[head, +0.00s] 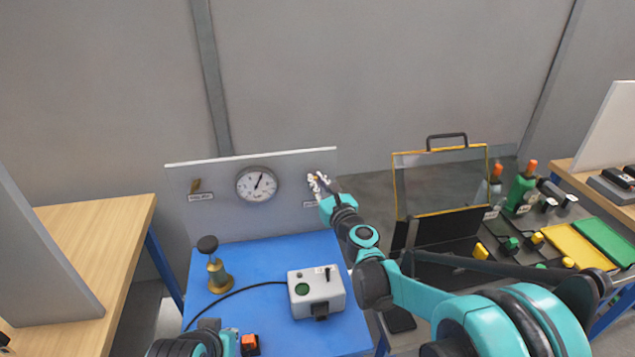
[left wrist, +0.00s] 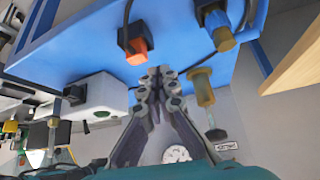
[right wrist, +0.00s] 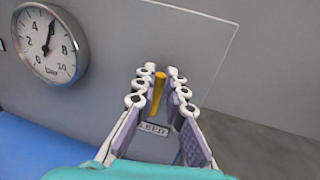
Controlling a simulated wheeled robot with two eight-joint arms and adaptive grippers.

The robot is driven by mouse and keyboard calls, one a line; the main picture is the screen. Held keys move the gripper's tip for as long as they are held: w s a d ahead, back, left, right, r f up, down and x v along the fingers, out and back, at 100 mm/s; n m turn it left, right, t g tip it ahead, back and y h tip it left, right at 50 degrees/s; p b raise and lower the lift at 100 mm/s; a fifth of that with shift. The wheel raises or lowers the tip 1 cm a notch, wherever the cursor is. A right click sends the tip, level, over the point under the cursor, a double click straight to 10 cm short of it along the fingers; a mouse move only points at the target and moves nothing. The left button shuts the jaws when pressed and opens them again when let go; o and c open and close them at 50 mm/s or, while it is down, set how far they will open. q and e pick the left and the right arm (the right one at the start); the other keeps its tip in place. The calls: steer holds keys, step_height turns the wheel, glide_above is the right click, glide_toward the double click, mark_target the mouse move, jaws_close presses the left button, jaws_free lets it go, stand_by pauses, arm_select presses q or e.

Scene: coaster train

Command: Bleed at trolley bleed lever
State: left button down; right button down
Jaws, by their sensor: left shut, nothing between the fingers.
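The bleed lever (right wrist: 158,92) is a thin yellow handle on the grey panel (right wrist: 120,60). A partly covered label (right wrist: 152,129) ending in "LEED" sits below it. My right gripper (right wrist: 161,75) reaches to the panel with its fingers apart, one on each side of the lever. I see a gap beside the lever, and cannot tell whether either finger touches it. In the head view the right gripper (head: 318,184) covers the lever. My left gripper (left wrist: 158,75) is shut and empty, low by the blue trolley (left wrist: 185,40). Its fingertips are not clear in the head view.
A round gauge (head: 257,184) and another yellow lever (head: 195,186) are on the panel. A brass valve with a black knob (head: 218,268) and a grey box (head: 316,292) stand on the trolley. An orange-ended connector (head: 250,344) is near the left arm. An open case (head: 440,180) stands right.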

mark_target(295, 194)
steer(key=shift+a, duration=0.1)
steer(key=a+n, duration=0.1)
steer(key=n, duration=0.1)
steer(key=a+n+p, duration=0.1)
steer(key=n, duration=0.1)
steer(key=shift+s+g, duration=0.2)
steer(key=shift+g, duration=0.1)
steer(key=n, duration=0.1)
steer(key=a+n+p, duration=0.1)
steer(key=shift+s+a+f+n+h, duration=0.1)
steer(key=shift+s+f+n+h, duration=0.05)
steer(key=shift+f+n+h, duration=0.2)
steer(key=shift+s+a+f+n+h, duration=0.1)
steer(key=shift+a+f+n+h, duration=0.35)
steer(key=shift+n, duration=0.7)
steer(key=f+n, duration=0.1)
steer(key=n, duration=0.1)
steer(key=a+f+n+h, duration=0.1)
steer(key=shift+s+a+n+g, duration=0.1)
steer(key=shift+a+n+g, duration=0.05)
steer(key=shift+n+g, duration=0.25)
steer(key=shift+a+f+n+h+b, duration=0.15)
steer(key=shift+f+n+h+b, duration=0.6)
steer(key=shift+n, duration=0.75)
steer(key=shift+f, duration=0.15)
